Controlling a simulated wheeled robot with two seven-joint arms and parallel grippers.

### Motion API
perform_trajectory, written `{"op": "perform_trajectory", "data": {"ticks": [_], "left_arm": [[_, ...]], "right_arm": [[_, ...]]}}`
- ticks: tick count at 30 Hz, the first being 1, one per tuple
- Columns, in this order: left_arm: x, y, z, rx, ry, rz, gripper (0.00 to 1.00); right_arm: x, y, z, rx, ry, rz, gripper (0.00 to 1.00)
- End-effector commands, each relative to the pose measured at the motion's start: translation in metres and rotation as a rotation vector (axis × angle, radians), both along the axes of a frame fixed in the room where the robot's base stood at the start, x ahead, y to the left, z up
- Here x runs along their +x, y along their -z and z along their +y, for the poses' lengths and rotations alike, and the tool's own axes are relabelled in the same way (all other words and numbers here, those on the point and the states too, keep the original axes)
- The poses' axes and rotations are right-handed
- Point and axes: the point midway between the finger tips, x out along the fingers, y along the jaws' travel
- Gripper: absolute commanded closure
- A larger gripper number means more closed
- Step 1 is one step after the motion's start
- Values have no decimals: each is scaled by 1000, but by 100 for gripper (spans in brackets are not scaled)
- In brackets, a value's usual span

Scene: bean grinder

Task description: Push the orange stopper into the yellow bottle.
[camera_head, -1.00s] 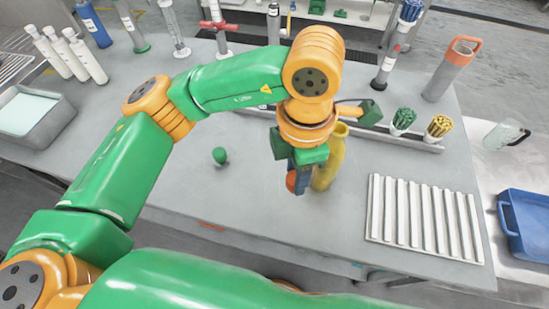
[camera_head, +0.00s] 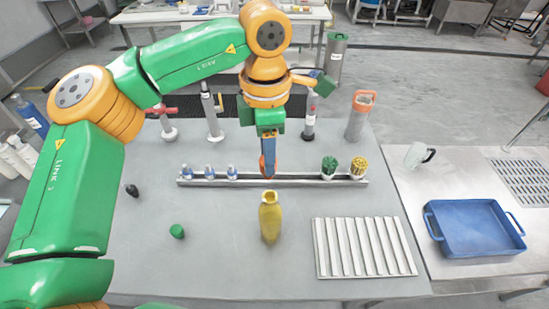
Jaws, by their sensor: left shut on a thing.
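My left gripper (camera_head: 268,172) points down and is shut on the orange stopper (camera_head: 264,166), which is partly hidden by the blue fingers. The yellow bottle (camera_head: 270,220) stands upright on the grey table, with its mouth towards the top. In the head view the gripper and stopper show just above the bottle's mouth, apart from it. I cannot tell exactly how far behind or above the mouth they are. My right gripper is not in view.
A rack (camera_head: 300,181) with small bottles and green and yellow bundles crosses the table behind the bottle. A green stopper (camera_head: 177,231) and a black stopper (camera_head: 132,191) lie to the left. A white ribbed tray (camera_head: 318,250) lies right; a blue tray (camera_head: 475,245) is farther right.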

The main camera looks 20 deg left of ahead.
Motion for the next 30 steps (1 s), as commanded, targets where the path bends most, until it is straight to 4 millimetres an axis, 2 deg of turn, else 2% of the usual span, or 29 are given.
{"op": "perform_trajectory", "data": {"ticks": [7,18,30], "left_arm": [[0,11,-1,-2,0,0,100],[0,56,-1,-1,0,0,100],[0,58,-1,-2,0,-1,100]], "right_arm": [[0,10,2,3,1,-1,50],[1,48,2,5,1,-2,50],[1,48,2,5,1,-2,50]]}}
